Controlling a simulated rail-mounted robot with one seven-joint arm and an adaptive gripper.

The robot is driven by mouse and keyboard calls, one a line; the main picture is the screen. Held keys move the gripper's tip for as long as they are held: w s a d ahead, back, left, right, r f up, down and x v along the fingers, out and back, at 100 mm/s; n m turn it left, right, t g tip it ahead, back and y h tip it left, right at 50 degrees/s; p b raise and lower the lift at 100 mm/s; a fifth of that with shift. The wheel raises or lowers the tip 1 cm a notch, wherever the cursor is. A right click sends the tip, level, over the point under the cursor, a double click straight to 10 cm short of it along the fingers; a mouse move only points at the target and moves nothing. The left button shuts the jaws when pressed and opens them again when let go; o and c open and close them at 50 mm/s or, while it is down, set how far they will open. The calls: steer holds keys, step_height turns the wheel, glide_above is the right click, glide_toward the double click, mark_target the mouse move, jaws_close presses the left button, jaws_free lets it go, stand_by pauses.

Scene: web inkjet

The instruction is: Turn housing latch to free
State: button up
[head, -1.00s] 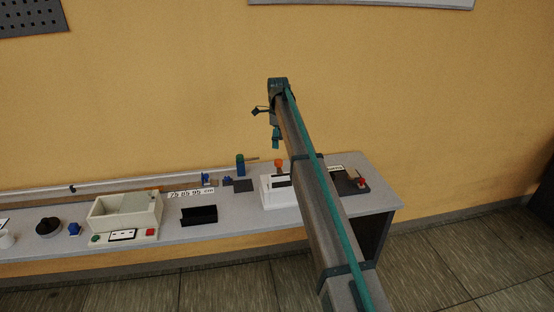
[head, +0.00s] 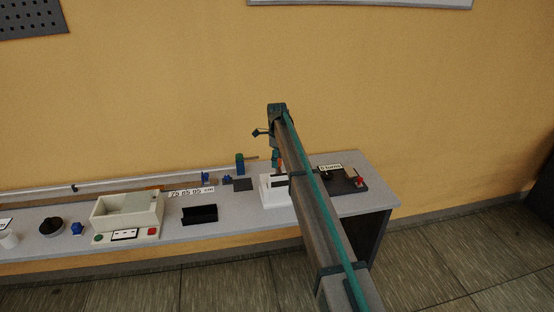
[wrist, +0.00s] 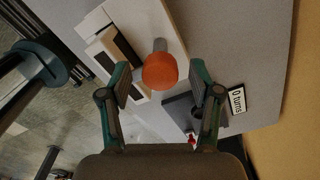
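An orange rounded knob (wrist: 160,71) on a short grey stem stands on the white housing (wrist: 140,20), and it looks like the latch. In the head view the white housing (head: 268,193) sits toward the right end of the bench, partly behind my arm. My gripper (wrist: 160,70) is open, with one finger on each side of the knob in the wrist view. Gaps show between the knob and both fingertips, so neither seems to touch it. In the head view my gripper (head: 276,158) points down just over the housing, and the knob is mostly hidden there.
A dark plate with a red knob (head: 360,182) and a "0 turns" label (wrist: 237,98) lie right of the housing. A black tray (head: 199,215), a beige box (head: 128,212) and small blue parts (head: 205,178) stand to the left. The wall is close behind.

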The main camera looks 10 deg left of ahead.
steer(key=c, duration=1.1)
steer(key=shift+n, duration=0.3)
steer(key=n+b, duration=0.2)
steer(key=n, duration=0.1)
steer(key=shift+f, duration=0.1)
steer(key=n+b, duration=0.1)
steer(key=n, duration=0.4)
steer(key=shift+s+n+b, duration=0.1)
steer(key=shift+n+b, duration=0.2)
steer(key=shift+b, duration=0.1)
steer(key=n+b, duration=0.1)
steer(key=n, duration=0.3)
steer(key=shift+n, duration=0.3)
steer(key=shift+d+n+b, duration=0.1)
steer(key=shift+n+b, duration=0.25)
steer(key=shift+n, duration=1.75)
steer(key=o, duration=1.2)
steer(key=shift+c, duration=0.2)
